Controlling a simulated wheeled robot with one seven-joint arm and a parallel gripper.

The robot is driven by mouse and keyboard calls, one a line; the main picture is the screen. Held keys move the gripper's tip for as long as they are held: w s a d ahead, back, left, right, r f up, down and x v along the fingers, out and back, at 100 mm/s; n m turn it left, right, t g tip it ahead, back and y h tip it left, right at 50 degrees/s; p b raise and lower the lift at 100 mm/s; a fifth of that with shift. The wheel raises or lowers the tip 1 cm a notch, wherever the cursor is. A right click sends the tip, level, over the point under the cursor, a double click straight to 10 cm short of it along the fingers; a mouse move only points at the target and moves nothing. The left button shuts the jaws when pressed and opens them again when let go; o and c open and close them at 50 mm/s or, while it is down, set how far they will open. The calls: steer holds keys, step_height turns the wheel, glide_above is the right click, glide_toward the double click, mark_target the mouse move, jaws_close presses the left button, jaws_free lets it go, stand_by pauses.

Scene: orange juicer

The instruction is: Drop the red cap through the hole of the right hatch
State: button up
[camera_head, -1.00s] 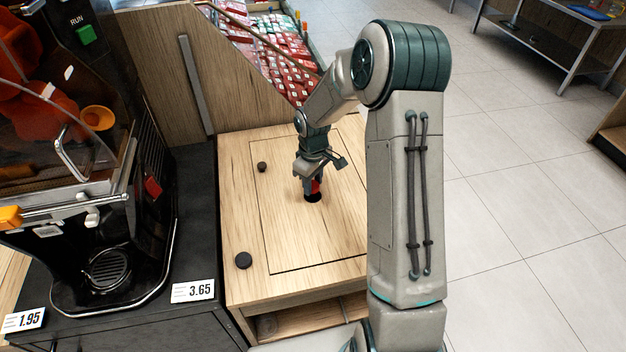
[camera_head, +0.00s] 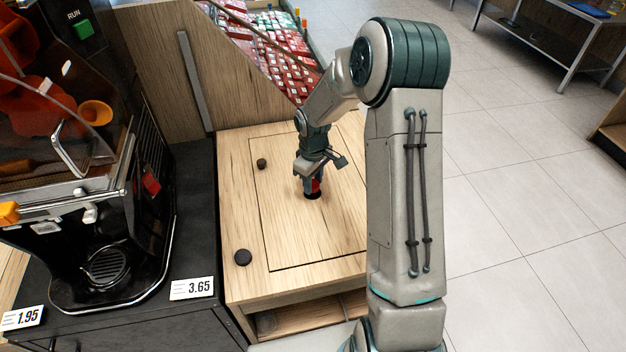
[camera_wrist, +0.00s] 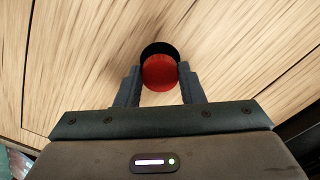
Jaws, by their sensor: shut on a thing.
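The red cap (camera_wrist: 160,73) is between the two fingers of my gripper (camera_wrist: 160,85) in the wrist view. My gripper is shut on it. In the head view my gripper (camera_head: 313,188) points down over the hatch, with a bit of the red cap (camera_head: 316,185) showing. The round black hole (camera_wrist: 158,48) of the wooden hatch (camera_head: 290,240) is just beyond the cap in the wrist view, and the cap covers part of it. In the head view the hole (camera_head: 312,196) is right under the fingertips. The exact height of the cap above the hole is hard to tell.
Two dark round knobs sit on the counter top, one nearer (camera_head: 243,258) and one farther (camera_head: 262,164). The juicer (camera_head: 110,200) stands on a black counter at the left. A wooden panel (camera_head: 165,60) and a bin of red packages (camera_head: 275,50) are behind.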

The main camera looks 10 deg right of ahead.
steer(key=shift+f, duration=0.4)
stand_by(0.8)
steer(key=o, duration=1.3)
steer(key=shift+o, duration=0.2)
steer(key=shift+r+p, duration=2.3)
steer(key=shift+r, duration=1.25)
